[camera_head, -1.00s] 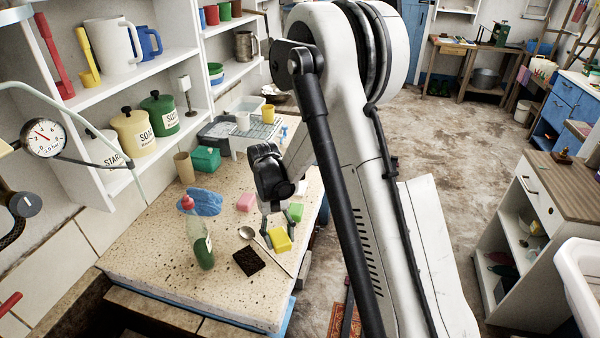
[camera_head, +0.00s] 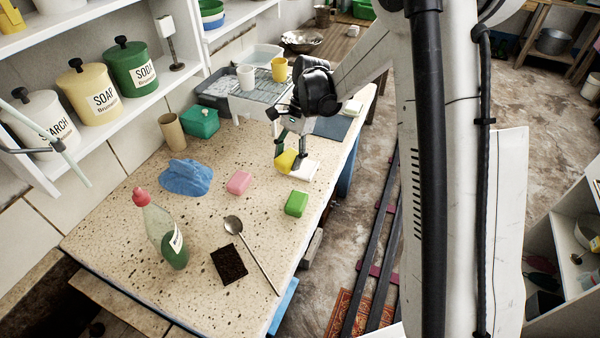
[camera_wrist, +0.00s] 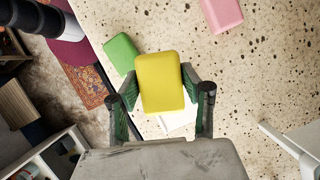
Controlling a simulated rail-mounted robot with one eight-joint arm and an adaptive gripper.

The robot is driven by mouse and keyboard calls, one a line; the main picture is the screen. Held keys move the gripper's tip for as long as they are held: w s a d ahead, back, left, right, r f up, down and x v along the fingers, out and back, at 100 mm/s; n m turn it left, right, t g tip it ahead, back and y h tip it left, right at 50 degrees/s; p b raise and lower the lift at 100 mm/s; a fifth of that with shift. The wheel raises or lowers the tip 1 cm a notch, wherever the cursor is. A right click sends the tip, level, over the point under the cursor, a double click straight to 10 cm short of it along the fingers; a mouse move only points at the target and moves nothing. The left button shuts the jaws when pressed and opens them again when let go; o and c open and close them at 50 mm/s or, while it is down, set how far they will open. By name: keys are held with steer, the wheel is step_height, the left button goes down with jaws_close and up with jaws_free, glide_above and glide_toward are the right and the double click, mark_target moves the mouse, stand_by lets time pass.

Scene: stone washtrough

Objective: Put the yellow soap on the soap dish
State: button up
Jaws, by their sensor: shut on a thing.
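The yellow soap (camera_head: 286,161) is between the fingers of my gripper (camera_head: 291,148), which is shut on it. In the wrist view the yellow soap (camera_wrist: 160,80) sits squarely between both fingers. A white flat piece, seemingly the soap dish (camera_head: 306,171), lies on the worktop under and just right of the soap. In the wrist view the white dish (camera_wrist: 178,122) shows partly behind the soap, which hides the rest. I cannot tell whether the soap touches the dish.
Green soap (camera_head: 296,204) and pink soap (camera_head: 238,183) lie nearby on the speckled worktop. A drying rack (camera_head: 262,92) stands behind. The worktop's right edge is close.

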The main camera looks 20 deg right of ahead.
steer(key=w+a+r+m+t+b, duration=0.3)
steer(key=a+m+t+b, duration=0.3)
steer(key=m, duration=0.8)
steer(key=shift+m+g, duration=0.3)
steer(key=w+d+f, duration=0.1)
steer(key=d+f, duration=0.1)
steer(key=d, duration=0.1)
steer(key=w+d+f+b, duration=0.1)
steer(key=d+f, duration=0.1)
steer(key=d, duration=0.2)
steer(key=w+d+f+b, duration=0.1)
steer(key=d+f, duration=0.2)
steer(key=d, duration=0.1)
steer(key=shift+w, duration=0.15)
steer(key=shift+f+b, duration=0.35)
steer(key=shift+f, duration=1.55)
steer(key=o, duration=1.3)
steer(key=shift+f, duration=0.1)
